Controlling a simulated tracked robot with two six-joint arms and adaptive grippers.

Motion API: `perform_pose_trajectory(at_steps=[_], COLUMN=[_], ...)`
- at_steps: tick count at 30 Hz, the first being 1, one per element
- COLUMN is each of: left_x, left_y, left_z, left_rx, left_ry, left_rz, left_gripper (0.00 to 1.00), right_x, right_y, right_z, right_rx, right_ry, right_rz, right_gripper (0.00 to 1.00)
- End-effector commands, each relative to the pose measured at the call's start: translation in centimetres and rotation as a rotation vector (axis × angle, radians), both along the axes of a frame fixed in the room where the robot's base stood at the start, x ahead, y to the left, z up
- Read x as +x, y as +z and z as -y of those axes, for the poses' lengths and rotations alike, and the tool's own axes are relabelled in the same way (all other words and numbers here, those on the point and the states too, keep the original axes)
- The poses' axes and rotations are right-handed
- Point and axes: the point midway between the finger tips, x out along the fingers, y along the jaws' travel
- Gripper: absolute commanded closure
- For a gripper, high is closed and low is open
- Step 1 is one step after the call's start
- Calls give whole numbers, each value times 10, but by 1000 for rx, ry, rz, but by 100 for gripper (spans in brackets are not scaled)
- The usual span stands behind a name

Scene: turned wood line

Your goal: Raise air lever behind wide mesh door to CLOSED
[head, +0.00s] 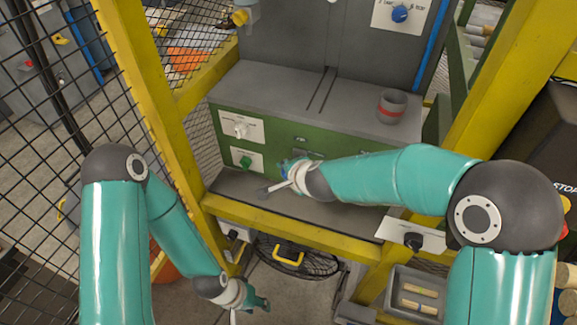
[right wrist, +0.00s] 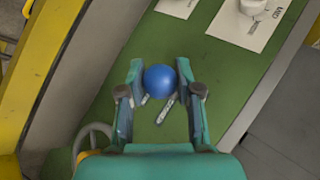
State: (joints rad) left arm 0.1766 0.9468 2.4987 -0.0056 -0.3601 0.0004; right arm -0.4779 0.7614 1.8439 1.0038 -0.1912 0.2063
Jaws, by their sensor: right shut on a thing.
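A blue ball knob (right wrist: 160,81) on the green panel sits between the two fingers of my right gripper (right wrist: 161,88), which is shut on it. I take it to be the air lever's knob; its shaft and the CLOSED mark are not readable. In the head view my right gripper (head: 290,168) reaches through the yellow frame to the green panel (head: 285,137), and hides most of the knob. My left gripper (head: 257,302) hangs low in front of the frame, apart from the panel; its finger gap is unclear. A black mesh panel (head: 60,120) stands at the left; I cannot tell if it is the wide door.
A plate with a white knob (head: 240,130) and one with a green knob (head: 246,161) are left of my right gripper. A yellow rail (head: 300,233) runs below my right forearm. A tray (head: 416,290) is at the lower right.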

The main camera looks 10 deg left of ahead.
Motion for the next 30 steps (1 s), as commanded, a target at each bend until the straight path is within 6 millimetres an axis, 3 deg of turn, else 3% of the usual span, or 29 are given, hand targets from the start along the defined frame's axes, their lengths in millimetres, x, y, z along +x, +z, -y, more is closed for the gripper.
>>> perform_pose_trajectory(at_steps=[1,6,23,24,27,30], left_x=[0,0,0,0,0,0], left_y=[7,15,18,18,18,18], left_z=[0,0,0,0,0,0], left_rx=[0,0,0,0,0,0], left_ry=[0,0,0,0,0,0], left_rz=[0,0,0,0,0,0], left_gripper=[60,60,60,60,60,60], right_x=[5,7,9,9,8,7], right_y=[9,12,13,13,13,12], right_z=[3,4,4,4,3,3], right_rx=[-1,0,1,1,2,1], right_ry=[-9,-10,-11,-11,-10,-8], right_rz=[12,15,19,19,17,15], right_gripper=[100,100,100,60,43,40])
